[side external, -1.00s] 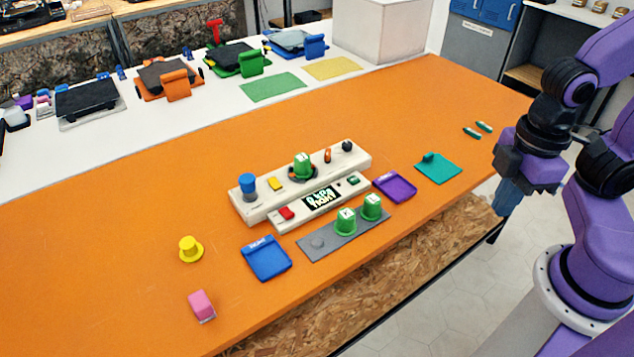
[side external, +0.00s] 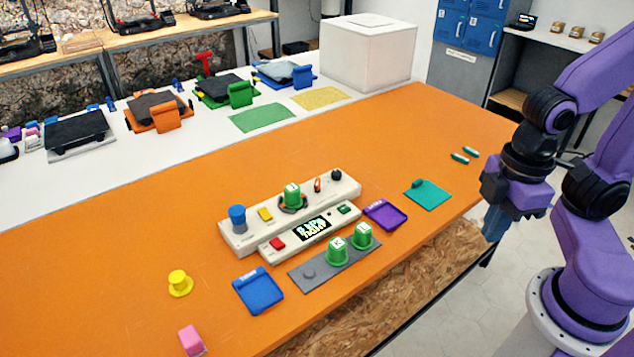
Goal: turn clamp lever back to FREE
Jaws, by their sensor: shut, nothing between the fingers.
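A cream control unit (side external: 250,239) stands on the orange table. On its raised back part is a small upright orange lever (side external: 317,185), which may be the clamp lever. FREE marking is too small to read. Left of it, a green cup-shaped piece marked K (side external: 292,196) sits in a dark ring holder. A black knob (side external: 336,174) is at the right end. The small black display (side external: 311,228) has light text whose lower line seems to read TIGHT. My gripper (side external: 492,224) is shut and empty, pointing down off the table's right front edge, well away from the unit.
Two green cups (side external: 337,252) stand on a grey strip in front of the unit. A purple tray (side external: 386,215), blue tray (side external: 259,291), teal pad (side external: 428,195), yellow piece (side external: 180,283) and pink block (side external: 191,341) lie around.

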